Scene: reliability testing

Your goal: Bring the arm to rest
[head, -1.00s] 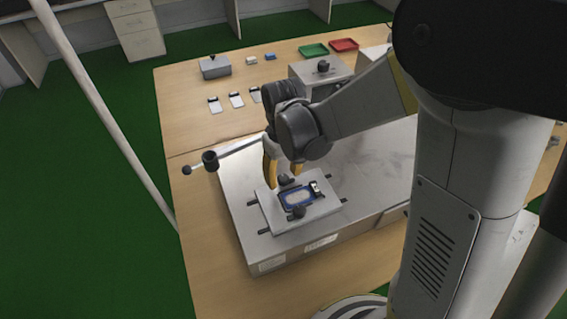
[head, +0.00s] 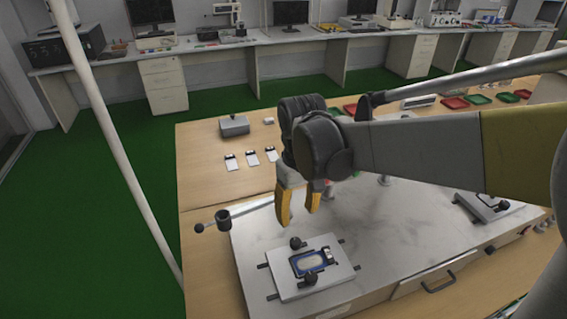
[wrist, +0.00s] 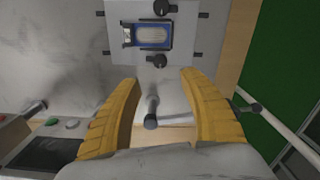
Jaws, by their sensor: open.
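My gripper (head: 298,206) hangs from my arm above the grey metal bench plate, with its yellow-orange fingers pointing down. In the wrist view the two fingers of my gripper (wrist: 160,90) are spread wide with nothing between them. Below and in front of the gripper in the head view, a blue-framed sample (head: 312,262) lies in a fixture plate (head: 290,280) with black knobs. The fixture plate also shows in the wrist view (wrist: 120,40), with the blue-framed sample (wrist: 152,36) on it. The gripper is apart from both.
A lever with a black knob (head: 222,219) sticks out at the plate's left edge. A grey box (head: 233,126) and several white cards (head: 252,158) lie on the wooden table behind. A second fixture (head: 488,206) stands at right. A pale pole (head: 120,160) rises at left.

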